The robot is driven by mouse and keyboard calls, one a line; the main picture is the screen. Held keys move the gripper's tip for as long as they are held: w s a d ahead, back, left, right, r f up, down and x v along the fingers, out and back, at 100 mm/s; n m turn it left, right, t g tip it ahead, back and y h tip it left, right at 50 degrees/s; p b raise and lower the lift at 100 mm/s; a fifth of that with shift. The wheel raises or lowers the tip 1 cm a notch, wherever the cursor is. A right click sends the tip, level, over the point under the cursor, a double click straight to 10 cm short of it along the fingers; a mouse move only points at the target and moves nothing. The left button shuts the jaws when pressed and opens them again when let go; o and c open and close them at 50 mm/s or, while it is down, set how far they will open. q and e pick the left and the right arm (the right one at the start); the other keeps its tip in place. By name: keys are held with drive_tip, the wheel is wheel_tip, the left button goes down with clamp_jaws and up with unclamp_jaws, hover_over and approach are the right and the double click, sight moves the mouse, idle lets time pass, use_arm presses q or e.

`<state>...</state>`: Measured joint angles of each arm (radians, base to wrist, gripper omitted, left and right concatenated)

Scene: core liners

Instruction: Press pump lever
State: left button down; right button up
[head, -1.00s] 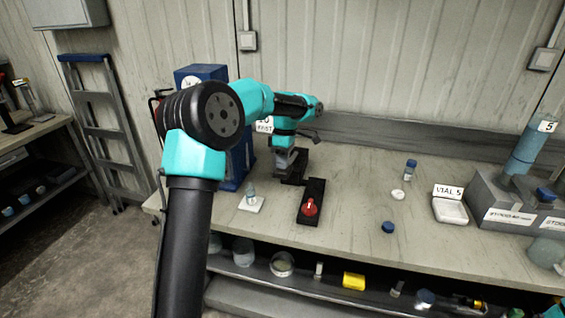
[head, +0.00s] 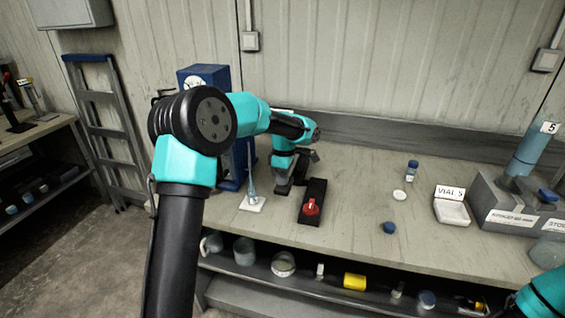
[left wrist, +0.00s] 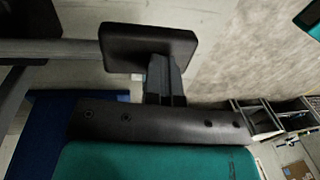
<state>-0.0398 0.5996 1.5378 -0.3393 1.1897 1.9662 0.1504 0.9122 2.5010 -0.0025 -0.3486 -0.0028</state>
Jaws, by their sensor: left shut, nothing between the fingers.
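The blue pump cabinet (head: 203,75) stands against the wall, mostly behind my left arm. In the left wrist view, a grey lever bar (left wrist: 50,52) ends in a flat black pad (left wrist: 150,40), and the blue body (left wrist: 50,130) shows below. My left gripper (head: 283,188) is shut and empty, low over the bench right of the cabinet. Its fingers (left wrist: 165,85) overlap the pad in the wrist view; contact is not certain. A small vessel (head: 252,198) on a white square shows a thin pale blue column above it. My right gripper is out of view.
A black block with a red knob (head: 312,207) lies close right of my left gripper. Farther right are a vial (head: 411,171), a blue cap (head: 389,228), the VIAL 5 tray (head: 452,212) and a grey rack (head: 500,204).

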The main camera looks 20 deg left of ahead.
use_arm(q)
drive_tip(key=shift+s+d+f, duration=0.1)
drive_tip(key=shift+s+f, duration=0.15)
drive_tip(key=shift+f, duration=0.45)
wheel_tip(320, 180, up, 15)
drive_tip(key=shift+w+r, duration=0.2)
drive_tip(key=shift+w, duration=0.1)
idle(1.6)
